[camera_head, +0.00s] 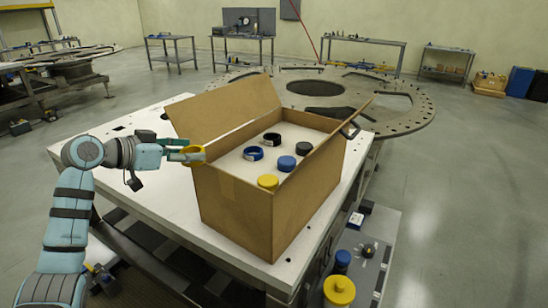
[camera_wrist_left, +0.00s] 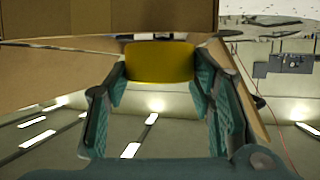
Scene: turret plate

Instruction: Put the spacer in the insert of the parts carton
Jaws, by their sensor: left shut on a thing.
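My left gripper (camera_head: 186,153) is shut on a yellow ring-shaped spacer (camera_head: 198,154), held just outside the upper left edge of the open parts carton (camera_head: 235,205). In the left wrist view the spacer (camera_wrist_left: 160,62) sits between the two teal fingers of the gripper (camera_wrist_left: 160,85). The carton's white insert (camera_head: 228,160) shows from above. It holds a black ring (camera_head: 272,139), a blue ring (camera_head: 253,153), a dark cap (camera_head: 303,148), a blue cap (camera_head: 287,163) and a yellow cap (camera_head: 267,182). My right gripper is not in view.
The carton stands on a white table (camera_head: 120,170); its raised back flap (camera_head: 225,108) rises behind the insert. A large round turret plate (camera_head: 400,120) lies behind. A lower grey surface at the right front holds a yellow part (camera_head: 339,291) and a blue part (camera_head: 342,260).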

